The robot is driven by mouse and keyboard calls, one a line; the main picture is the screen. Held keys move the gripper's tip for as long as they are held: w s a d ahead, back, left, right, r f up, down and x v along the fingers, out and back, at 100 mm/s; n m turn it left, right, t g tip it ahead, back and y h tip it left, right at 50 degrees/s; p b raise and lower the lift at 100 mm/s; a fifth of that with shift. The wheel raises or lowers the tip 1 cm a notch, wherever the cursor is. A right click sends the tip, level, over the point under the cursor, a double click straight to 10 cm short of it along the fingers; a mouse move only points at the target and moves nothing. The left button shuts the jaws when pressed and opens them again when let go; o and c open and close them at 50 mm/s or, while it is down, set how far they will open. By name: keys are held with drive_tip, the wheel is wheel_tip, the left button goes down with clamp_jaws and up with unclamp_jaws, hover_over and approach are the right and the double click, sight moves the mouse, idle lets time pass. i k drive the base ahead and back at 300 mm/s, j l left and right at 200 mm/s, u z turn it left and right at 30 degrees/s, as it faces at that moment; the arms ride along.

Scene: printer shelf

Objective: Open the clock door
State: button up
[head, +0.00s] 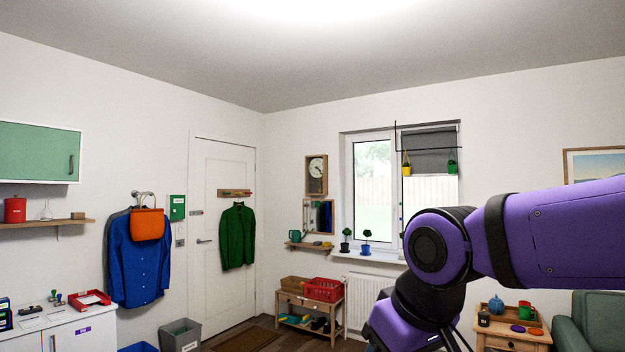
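The clock (316,174) hangs on the far wall, between the white door and the window. It has a brown wooden case and a round white face with dark hands. Its door looks closed, though it is small and far off. My purple arm reaches across the right side of the head view, well to the right of the clock and much nearer the camera. My gripper is not in view.
Below the clock are a mirror (319,216) on a small shelf and a wooden bench (291,298) with a red crate (323,289). A side table (512,338) and green armchair (592,318) stand right. A grey bin (180,334) stands left. A doormat (245,339) lies by the door.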

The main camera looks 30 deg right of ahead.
sight(314, 175)
drive_tip(key=i+l+z, duration=0.35)
drive_tip(key=i+z, duration=0.15)
drive_tip(key=i, duration=0.2)
drive_tip(key=i+z, duration=0.4)
drive_tip(key=i, duration=1.55)
drive_tip(key=i+l, duration=0.1)
drive_tip(key=i, duration=2.15)
